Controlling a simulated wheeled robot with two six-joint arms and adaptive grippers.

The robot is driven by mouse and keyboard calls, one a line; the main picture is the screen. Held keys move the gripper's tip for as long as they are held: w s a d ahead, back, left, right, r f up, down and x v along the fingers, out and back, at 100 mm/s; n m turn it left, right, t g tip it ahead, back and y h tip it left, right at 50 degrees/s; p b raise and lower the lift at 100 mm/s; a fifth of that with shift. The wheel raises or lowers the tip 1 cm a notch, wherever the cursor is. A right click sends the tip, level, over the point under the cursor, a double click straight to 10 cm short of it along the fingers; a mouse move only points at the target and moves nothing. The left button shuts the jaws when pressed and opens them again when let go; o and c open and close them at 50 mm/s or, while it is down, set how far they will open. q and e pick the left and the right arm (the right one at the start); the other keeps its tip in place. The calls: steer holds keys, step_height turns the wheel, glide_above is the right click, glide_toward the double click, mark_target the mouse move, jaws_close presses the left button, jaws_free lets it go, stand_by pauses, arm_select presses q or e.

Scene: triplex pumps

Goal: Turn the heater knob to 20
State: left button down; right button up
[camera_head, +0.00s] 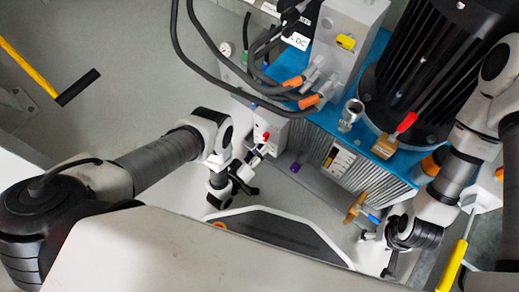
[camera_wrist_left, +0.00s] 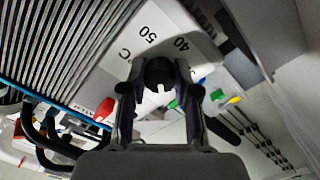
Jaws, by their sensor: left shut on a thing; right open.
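The heater knob (camera_wrist_left: 160,71) is black and round with a white mark, in the middle of the left wrist view. It sits on a pale panel (camera_wrist_left: 143,48) printed with "C", "50" and "40". My left gripper (camera_wrist_left: 158,90) is shut on the knob, one finger on each side. In the head view my left gripper (camera_head: 252,168) is beside the small white heater box (camera_head: 267,128); the knob is hard to make out there. My right gripper (camera_head: 392,262) is open, low on the right, and appears empty.
A blue pump base (camera_head: 375,70) with a black finned motor (camera_head: 425,65) stands at upper right. Dark cables (camera_head: 225,75) hang above the heater box. A brass-coloured handle (camera_head: 355,207) lies near my right gripper. Open floor (camera_head: 110,110) shows at left.

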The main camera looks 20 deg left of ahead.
arm_select(q)
steer(key=shift+w+r+n, duration=0.1)
steer(key=shift+w+n, duration=0.05)
steer(key=shift+n, duration=0.35)
steer(key=c, duration=1)
jaws_free()
steer(key=shift+o, duration=0.8)
